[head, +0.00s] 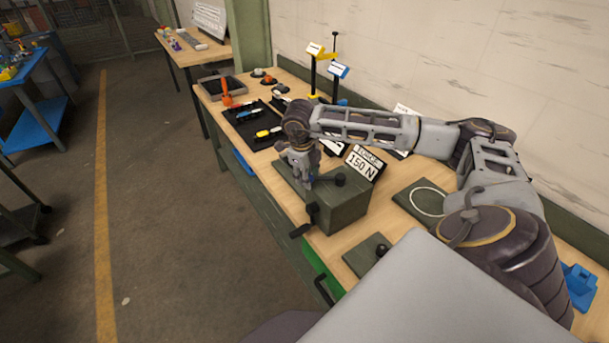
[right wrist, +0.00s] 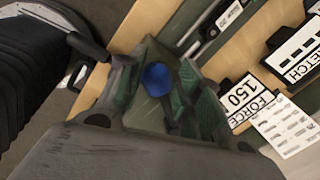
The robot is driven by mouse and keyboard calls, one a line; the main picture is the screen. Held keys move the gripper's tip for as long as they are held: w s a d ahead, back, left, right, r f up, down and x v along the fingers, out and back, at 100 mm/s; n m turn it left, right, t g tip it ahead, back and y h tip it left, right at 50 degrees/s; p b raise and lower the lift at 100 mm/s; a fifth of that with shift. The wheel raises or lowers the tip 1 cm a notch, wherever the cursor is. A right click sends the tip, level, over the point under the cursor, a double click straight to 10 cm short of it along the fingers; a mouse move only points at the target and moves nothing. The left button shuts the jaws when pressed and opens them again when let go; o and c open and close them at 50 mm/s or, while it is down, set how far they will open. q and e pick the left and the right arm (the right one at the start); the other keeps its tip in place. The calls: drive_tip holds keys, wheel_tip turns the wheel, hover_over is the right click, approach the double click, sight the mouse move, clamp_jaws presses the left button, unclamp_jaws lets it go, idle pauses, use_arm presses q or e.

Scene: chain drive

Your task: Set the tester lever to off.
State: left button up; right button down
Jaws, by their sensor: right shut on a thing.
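The tester is a dark green box (head: 345,210) near the front edge of the wooden bench. My right gripper (head: 304,175) points down over the left part of its top. In the right wrist view, a lever with a round blue knob (right wrist: 157,78) sits between the two fingers of the right gripper (right wrist: 155,92), which is shut on it. In the head view the gripper hides this lever. I cannot read any on or off marking. My left gripper is not in view.
A sign reading 150 N (head: 362,162) stands behind the tester. A black knob (head: 340,180) and a crank (head: 302,229) are on the tester. A black tray (head: 247,132) with tools lies farther back. A green plate (head: 418,203) with a pale ring lies to the right.

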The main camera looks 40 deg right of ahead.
drive_tip(key=s+n+b, duration=0.1)
drive_tip(key=s+a+n+b, duration=0.2)
drive_tip(key=n+b, duration=0.1)
drive_tip(key=shift+s+f+t, duration=0.3)
drive_tip(key=shift+s+f, duration=0.05)
drive_tip(key=shift+f, duration=0.05)
drive_tip(key=shift+s+a+r+n+y+b, duration=0.15)
drive_tip(key=shift+s+n+y+b, duration=0.25)
drive_tip(key=shift+s+n+b, duration=0.6)
drive_tip(key=shift+n+b, duration=0.2)
drive_tip(key=shift+b, duration=0.05)
drive_tip(key=shift+s, duration=0.1)
drive_tip(key=c, duration=1.2)
unclamp_jaws()
drive_tip(key=shift+c, duration=0.2)
drive_tip(key=shift+o, duration=0.8)
drive_tip(key=shift+s, duration=0.1)
drive_tip(key=shift+r, duration=0.8)
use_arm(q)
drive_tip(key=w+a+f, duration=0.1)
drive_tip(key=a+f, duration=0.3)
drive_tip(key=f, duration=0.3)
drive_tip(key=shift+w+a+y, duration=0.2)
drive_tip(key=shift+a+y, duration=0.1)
use_arm(e)
wheel_tip(320, 180, up, 11)
drive_tip(key=s+a, duration=0.1)
drive_tip(key=shift+s+a+f, duration=0.15)
drive_tip(key=shift+s+f, duration=0.05)
drive_tip(key=shift+s, duration=0.15)
